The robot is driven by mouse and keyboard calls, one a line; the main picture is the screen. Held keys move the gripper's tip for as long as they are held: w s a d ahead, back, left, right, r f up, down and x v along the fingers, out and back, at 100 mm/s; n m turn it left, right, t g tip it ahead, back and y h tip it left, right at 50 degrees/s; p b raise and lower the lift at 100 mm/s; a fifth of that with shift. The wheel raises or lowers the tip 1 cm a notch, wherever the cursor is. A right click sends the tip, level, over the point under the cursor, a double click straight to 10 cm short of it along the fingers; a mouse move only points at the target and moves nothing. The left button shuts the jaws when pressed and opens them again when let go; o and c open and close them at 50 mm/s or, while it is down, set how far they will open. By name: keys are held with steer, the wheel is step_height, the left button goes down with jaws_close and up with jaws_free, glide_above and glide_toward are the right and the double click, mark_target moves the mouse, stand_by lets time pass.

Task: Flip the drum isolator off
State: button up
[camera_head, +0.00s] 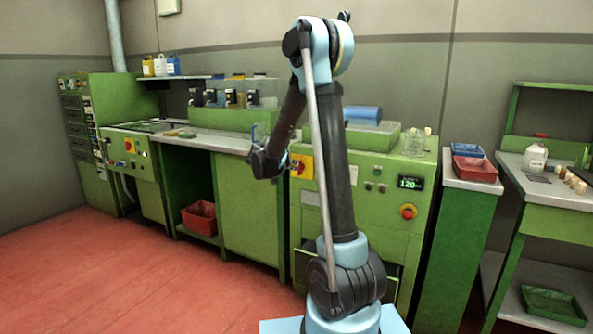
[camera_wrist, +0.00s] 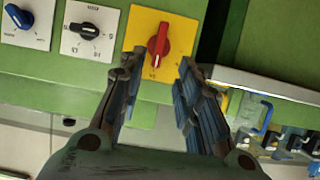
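A red rotary isolator handle (camera_wrist: 158,46) on a yellow plate (camera_wrist: 133,35) is at the top middle of the wrist view. The handle stands close to upright, tilted slightly. My gripper (camera_wrist: 157,68) is open and empty, with its fingertips to either side of the lower plate in the picture; contact is not visible. In the head view, my gripper (camera_head: 264,165) is partly hidden at the arm's end.
A blue knob (camera_wrist: 17,17) and a black knob (camera_wrist: 85,30) sit left of the yellow plate. A worktop edge and a blue handle (camera_wrist: 264,112) are at the right. The display machine has a red emergency button (camera_head: 408,211). The red floor (camera_head: 110,275) is clear at front left.

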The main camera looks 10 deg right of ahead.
mark_target(300, 167)
steer(key=x, duration=0.9)
steer(key=shift+w+d+r, duration=0.1)
steer(key=c, duration=0.6)
steer(key=shift+c, duration=0.3)
